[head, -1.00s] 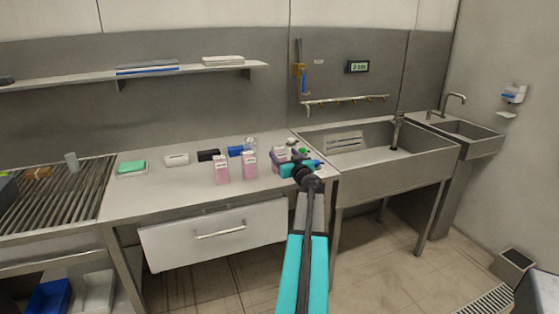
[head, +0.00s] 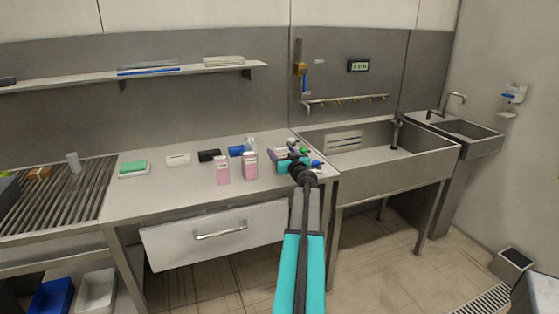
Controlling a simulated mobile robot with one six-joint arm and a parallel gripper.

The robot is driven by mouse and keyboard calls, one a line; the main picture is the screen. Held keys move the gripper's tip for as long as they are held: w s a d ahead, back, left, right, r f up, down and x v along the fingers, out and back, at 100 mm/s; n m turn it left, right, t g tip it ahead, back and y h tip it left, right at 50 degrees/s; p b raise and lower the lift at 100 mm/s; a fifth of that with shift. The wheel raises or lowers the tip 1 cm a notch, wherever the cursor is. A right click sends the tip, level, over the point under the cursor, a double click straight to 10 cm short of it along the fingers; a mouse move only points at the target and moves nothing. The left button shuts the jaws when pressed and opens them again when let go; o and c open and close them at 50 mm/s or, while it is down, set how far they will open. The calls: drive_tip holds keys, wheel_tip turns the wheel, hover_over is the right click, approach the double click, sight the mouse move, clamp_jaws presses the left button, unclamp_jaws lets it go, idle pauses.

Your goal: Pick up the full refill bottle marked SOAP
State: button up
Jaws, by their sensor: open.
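Two pink bottles with pale labels, a left one (head: 222,171) and a middle one (head: 250,165), stand upright on the steel counter. A third pink bottle (head: 273,160) stands to their right, partly hidden by my gripper. The labels are too small to read, so I cannot tell which is marked SOAP or how full each is. My gripper (head: 298,158) is open at the counter's right end, right beside the third bottle. My arm hides part of the area, and I cannot tell whether the jaws touch the bottle.
A green sponge (head: 133,168), a black block (head: 209,156) and a blue item (head: 236,151) lie on the counter (head: 165,200). A clear bottle (head: 250,143) stands behind the pink ones. The drawer (head: 215,234) is below. A sink (head: 385,165) adjoins on the right.

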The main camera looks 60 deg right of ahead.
sight(280, 148)
drive_tip(key=shift+p+x, duration=0.45)
drive_tip(key=shift+x, duration=1.05)
drive_tip(key=shift+c, duration=0.4)
clamp_jaws()
drive_tip(key=shift+r, duration=0.1)
drive_tip(key=shift+r+b, duration=0.45)
drive_tip(key=shift+r, duration=1)
drive_tip(key=shift+s+a+r, duration=0.15)
drive_tip(key=shift+s+r, duration=0.1)
drive_tip(key=r+b+v, duration=0.1)
drive_tip(key=b+v, duration=0.3)
drive_tip(key=v, duration=1.1)
drive_tip(key=shift+a+r, duration=0.25)
drive_tip(key=shift+a, duration=0.25)
drive_tip(key=shift+w, duration=0.1)
